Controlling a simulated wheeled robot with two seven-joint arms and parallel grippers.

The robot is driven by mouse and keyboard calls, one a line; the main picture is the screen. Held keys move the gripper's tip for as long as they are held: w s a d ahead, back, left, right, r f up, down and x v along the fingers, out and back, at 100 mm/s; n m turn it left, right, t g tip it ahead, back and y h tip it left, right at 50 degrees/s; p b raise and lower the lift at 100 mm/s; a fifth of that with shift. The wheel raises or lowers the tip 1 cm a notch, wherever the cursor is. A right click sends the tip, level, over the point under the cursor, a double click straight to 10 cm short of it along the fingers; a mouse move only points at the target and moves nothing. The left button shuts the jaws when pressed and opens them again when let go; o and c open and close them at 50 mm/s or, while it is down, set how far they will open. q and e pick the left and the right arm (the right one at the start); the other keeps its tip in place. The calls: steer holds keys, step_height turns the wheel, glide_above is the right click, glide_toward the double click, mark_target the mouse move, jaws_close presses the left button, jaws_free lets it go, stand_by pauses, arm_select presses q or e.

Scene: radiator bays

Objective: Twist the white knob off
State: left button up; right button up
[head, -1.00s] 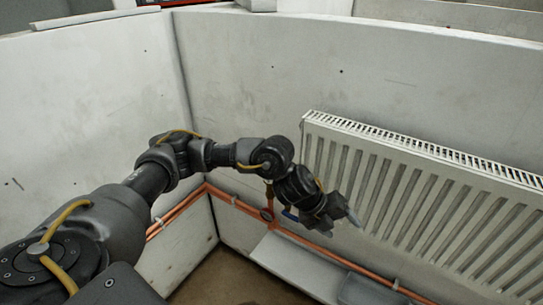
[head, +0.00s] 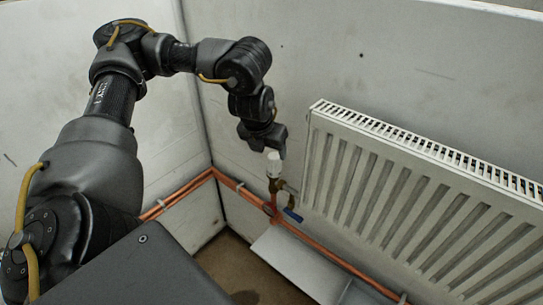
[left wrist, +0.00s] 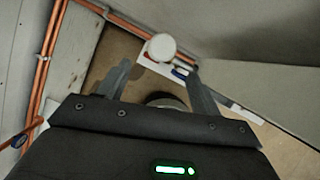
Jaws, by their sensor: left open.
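The white knob (head: 273,166) sits upright on top of a brass valve (head: 276,184) left of the radiator. My left gripper (head: 272,150) points down just above the knob, and its fingers partly cover the knob's top in the head view. In the left wrist view the knob shows as a round white cap (left wrist: 162,46). It lies beyond the open fingertips (left wrist: 158,67), roughly between their lines, with nothing held. I cannot tell whether a finger touches it. My right gripper is out of view.
A white radiator (head: 400,200) stands right of the valve, close to the gripper. A blue lever handle (head: 292,215) sits below the knob. Copper pipes (head: 335,255) run along the wall base. The grey wall (head: 300,60) is close behind.

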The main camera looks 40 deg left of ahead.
mark_target(272, 159)
arm_select(q)
steer(key=b+x, duration=0.1)
steer(key=x, duration=0.4)
steer(key=shift+w+f, duration=0.1)
steer(key=shift+f, duration=0.15)
steer(key=b+x, duration=0.1)
steer(key=x, duration=0.2)
steer(key=shift+f, duration=0.1)
steer(key=shift+w+a+f+b, duration=0.1)
steer(key=shift+w+f+b, duration=0.2)
steer(key=shift+f, duration=0.15)
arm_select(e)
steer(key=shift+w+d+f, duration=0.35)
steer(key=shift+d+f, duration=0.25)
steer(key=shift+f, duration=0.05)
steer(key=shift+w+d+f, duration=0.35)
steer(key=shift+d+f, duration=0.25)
arm_select(q)
steer(key=shift+c, duration=0.4)
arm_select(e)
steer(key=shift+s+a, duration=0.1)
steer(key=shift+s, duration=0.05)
arm_select(q)
steer(key=shift+c, duration=1.1)
steer(key=c, duration=0.8)
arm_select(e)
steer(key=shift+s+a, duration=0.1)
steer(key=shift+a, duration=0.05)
